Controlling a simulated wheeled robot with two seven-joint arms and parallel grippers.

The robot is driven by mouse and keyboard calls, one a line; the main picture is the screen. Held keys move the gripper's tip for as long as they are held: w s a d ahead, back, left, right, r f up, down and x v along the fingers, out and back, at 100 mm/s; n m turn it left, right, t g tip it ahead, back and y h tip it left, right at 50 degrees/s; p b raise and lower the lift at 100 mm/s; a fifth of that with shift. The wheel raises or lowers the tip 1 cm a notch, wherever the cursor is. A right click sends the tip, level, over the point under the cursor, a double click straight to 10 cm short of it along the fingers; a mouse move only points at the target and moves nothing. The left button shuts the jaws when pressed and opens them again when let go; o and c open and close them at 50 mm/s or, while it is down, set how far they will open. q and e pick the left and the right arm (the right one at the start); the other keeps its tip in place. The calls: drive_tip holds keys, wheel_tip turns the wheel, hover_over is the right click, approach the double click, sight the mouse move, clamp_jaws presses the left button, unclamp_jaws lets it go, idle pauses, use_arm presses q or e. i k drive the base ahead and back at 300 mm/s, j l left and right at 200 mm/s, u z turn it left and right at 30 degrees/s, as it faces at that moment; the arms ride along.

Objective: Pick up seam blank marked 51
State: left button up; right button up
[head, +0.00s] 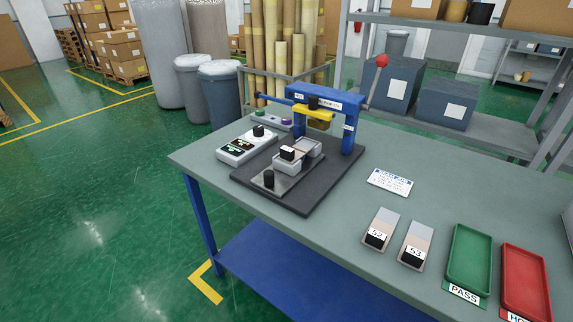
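Two small flat blanks with black ends lie on the grey-green table (335,215). Their labels read 52 (384,221) and 53 (419,237). I see no readable label 51. A blue press frame (351,133) with a red-knobbed lever stands on a dark base plate (306,200). On the base plate, a black-and-white piece (290,153) sits at the grey metal fixture (310,146); its marking is too small to read. Neither of my grippers is in view.
A green PASS tray (470,258) and a red tray (526,282) are at the right. A white control box (247,147) stands left of the fixture, and a printed card (390,182) lies behind the blanks. The table's front left is clear.

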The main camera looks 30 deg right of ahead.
sight(291, 155)
drive_tip(key=i+j+z, duration=0.1)
drive_tip(key=z, duration=0.35)
drive_tip(key=i+j+z, duration=0.2)
drive_tip(key=z, duration=0.2)
drive_tip(key=i+j+z, duration=0.25)
drive_tip(key=z, duration=0.2)
drive_tip(key=i+j+z, duration=0.2)
drive_tip(key=z, duration=0.25)
drive_tip(key=j+z, duration=0.45)
drive_tip(key=i+l, duration=0.05)
